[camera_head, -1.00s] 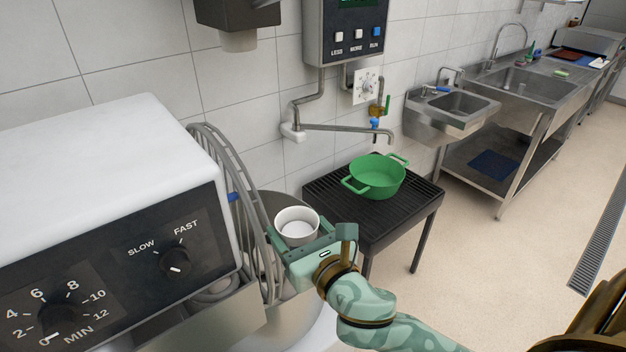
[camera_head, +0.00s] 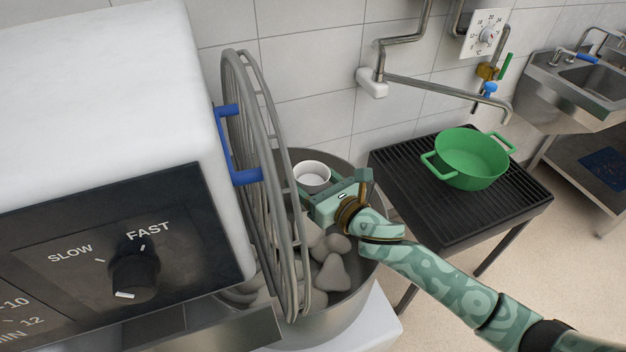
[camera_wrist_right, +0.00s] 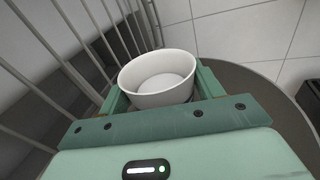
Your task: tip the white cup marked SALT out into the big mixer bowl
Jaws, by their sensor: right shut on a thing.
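My right gripper (camera_head: 316,188) is shut on a white cup (camera_head: 312,174) and holds it upright over the mixer bowl (camera_head: 357,318). The cup also shows between the fingers in the right wrist view (camera_wrist_right: 158,78), with white content or a white floor inside. No SALT marking faces either camera. The big metal bowl stands under the mixer's wire guard (camera_head: 262,180) and holds several greyish lumps (camera_head: 333,272). The guard and my right arm hide part of the bowl. My left gripper is not in view.
The white mixer housing (camera_head: 100,90) with its dial panel stands at the left, close to the guard. A green pot (camera_head: 470,160) sits on a black slatted stand (camera_head: 400,168) at the right, below a swing spout (camera_head: 450,92). A sink (camera_head: 585,85) is at the far right.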

